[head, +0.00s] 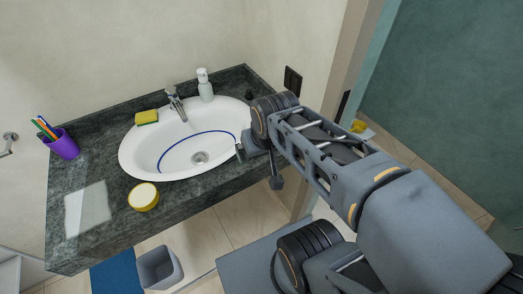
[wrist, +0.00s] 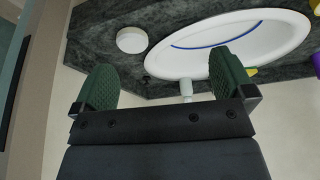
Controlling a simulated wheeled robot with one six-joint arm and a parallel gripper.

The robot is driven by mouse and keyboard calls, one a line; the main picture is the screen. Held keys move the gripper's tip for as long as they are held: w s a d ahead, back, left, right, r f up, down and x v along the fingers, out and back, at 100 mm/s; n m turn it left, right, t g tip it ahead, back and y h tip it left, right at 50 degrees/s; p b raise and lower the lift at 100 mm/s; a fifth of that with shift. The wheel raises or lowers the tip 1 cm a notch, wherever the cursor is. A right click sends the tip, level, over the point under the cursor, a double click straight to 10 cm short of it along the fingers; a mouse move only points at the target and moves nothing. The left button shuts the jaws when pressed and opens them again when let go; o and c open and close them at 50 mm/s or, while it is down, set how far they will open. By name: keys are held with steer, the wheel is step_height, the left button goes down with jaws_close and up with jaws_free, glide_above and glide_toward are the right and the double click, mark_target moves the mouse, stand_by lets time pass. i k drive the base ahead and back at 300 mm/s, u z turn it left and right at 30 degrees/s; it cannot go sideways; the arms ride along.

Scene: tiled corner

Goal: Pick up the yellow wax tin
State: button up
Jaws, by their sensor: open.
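The yellow wax tin (head: 143,196) is a short round tin with a pale top and yellow side. It sits on the dark stone counter (head: 100,225), in front of and left of the basin in the head view. I cannot see it in the wrist view. My gripper (wrist: 162,72) is open, with its two dark green fingers spread and nothing between them. In the head view its end is right of the basin, well to the right of the tin, and partly hidden by my arm.
The white basin (head: 137,160) holds a blue cord-like curve. A yellow sponge (head: 147,117), tap (head: 177,106), soap bottle (head: 205,87) and purple cup (head: 64,147) stand around it. A white round item (wrist: 131,40) lies on the counter in the wrist view. A grey bin (head: 160,268) is below.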

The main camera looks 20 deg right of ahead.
mark_target(144, 197)
steer(key=u, duration=0.8)
steer(key=k, duration=0.25)
steer(key=u, duration=1.65)
steer(key=i, duration=0.6)
steer(key=u, duration=0.2)
